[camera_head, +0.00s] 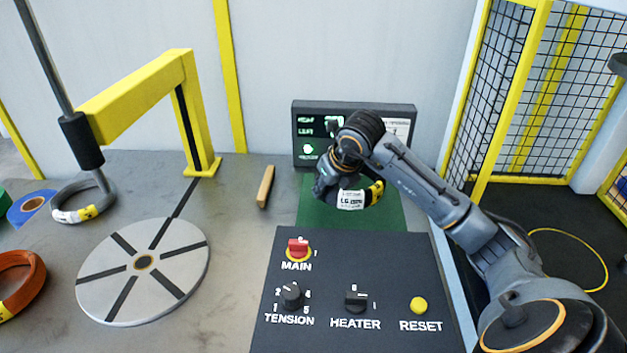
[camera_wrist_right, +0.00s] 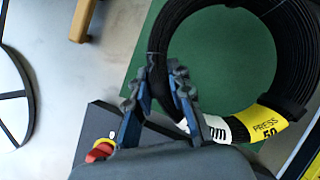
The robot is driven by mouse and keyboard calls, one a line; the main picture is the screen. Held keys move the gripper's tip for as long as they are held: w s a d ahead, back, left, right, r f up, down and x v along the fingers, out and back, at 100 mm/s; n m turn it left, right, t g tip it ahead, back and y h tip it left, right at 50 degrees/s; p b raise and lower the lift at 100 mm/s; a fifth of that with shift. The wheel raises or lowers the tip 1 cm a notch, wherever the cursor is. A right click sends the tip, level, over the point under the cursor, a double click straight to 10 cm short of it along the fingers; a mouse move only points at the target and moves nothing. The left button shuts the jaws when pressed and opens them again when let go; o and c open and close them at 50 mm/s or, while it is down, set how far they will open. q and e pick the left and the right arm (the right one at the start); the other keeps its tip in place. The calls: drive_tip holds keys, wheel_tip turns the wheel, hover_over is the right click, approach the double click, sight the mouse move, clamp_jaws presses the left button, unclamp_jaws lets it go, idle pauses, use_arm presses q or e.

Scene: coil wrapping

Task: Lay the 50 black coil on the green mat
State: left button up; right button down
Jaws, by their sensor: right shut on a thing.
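The coil is over the green mat (camera_head: 312,212), which also shows through the coil's hole in the wrist view (camera_wrist_right: 222,62). I cannot tell whether the coil touches the mat. My left gripper is not in view.
A control panel (camera_head: 335,260) with knobs stands in front of the mat, and a display box (camera_head: 305,118) behind it. A wooden block (camera_head: 265,187) lies left of the mat. A round turntable (camera_head: 185,255), a yellow frame (camera_head: 135,95) and other coils, including an orange one (camera_head: 38,270), are further left.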

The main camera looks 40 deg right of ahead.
sight(328, 211)
drive_tip(key=shift+w+d+f, duration=0.1)
drive_tip(key=shift+d+f, duration=0.1)
drive_tip(key=shift+d, duration=0.15)
drive_tip(key=shift+d+f+p, duration=0.2)
drive_tip(key=shift+f+p, duration=0.15)
drive_tip(key=shift+f, duration=1.4)
drive_tip(key=c, duration=1.7)
unclamp_jaws()
drive_tip(key=shift+a+f, duration=0.1)
drive_tip(key=shift+f, duration=0.1)
drive_tip(key=o, duration=0.5)
drive_tip(key=shift+r, duration=0.1)
drive_tip(key=v, duration=1.2)
drive_tip(key=shift+b, duration=0.4)
